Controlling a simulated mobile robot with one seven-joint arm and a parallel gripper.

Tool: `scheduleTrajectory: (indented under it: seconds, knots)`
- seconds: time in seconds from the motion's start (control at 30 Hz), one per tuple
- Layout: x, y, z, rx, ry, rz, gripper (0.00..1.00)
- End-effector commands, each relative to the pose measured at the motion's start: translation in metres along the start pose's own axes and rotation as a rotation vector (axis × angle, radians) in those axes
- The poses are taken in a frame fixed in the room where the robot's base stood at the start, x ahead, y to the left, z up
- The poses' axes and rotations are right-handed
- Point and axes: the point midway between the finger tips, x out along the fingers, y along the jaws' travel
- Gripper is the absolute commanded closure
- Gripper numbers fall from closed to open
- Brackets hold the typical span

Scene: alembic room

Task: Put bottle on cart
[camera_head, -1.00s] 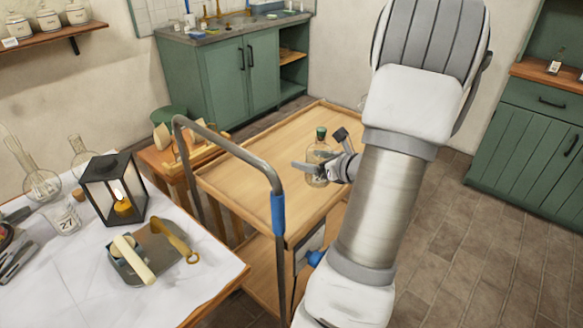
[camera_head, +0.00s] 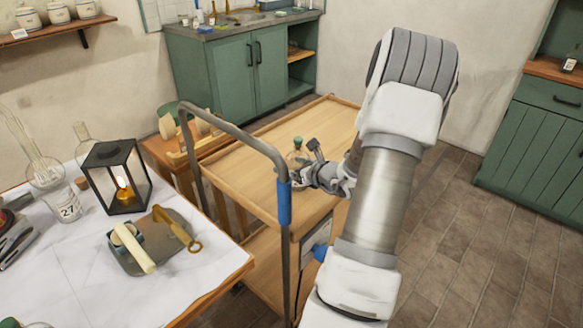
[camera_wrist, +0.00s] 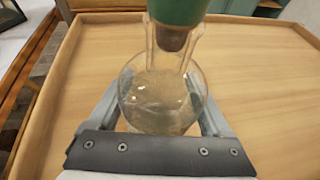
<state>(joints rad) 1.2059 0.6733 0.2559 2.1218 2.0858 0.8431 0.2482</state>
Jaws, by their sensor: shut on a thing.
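The bottle (camera_head: 298,150) is round clear glass with a green stopper. In the wrist view the bottle (camera_wrist: 160,98) stands between my two fingers, its stopper toward the top of the picture. My gripper (camera_head: 305,178) is shut on the bottle and is over the cart's top tray. The cart (camera_head: 256,190) has a light wooden top with a raised rim and a grey metal handle. The wrist view shows the cart's bare wooden top (camera_wrist: 262,90) around and below the bottle. I cannot tell whether the bottle's base touches the wood. My wrist hides part of the bottle in the head view.
A marble-topped table (camera_head: 90,268) at left holds a lantern (camera_head: 117,180), a grey tray (camera_head: 135,255) and glassware. The cart's handle (camera_head: 238,142) rises at its near side. A small wooden table (camera_head: 160,149) stands beside the cart.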

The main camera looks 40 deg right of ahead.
Motion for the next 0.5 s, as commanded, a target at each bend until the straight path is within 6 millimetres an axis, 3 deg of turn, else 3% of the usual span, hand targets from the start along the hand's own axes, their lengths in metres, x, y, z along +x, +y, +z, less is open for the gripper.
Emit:
scheduleTrajectory:
  seconds: [0.27,0.3,0.37,0.5]
  knots:
    - [0.0017,0.0001,-0.0027,-0.001,-0.003,0.001,1.0]
    - [0.0009,0.0002,-0.002,0.0,-0.001,0.001,0.1]
    - [0.0008,0.0002,-0.0019,0.0,0.0,0.001,0.0]
    - [0.0008,0.0002,-0.002,0.0,0.0,0.001,0.0]
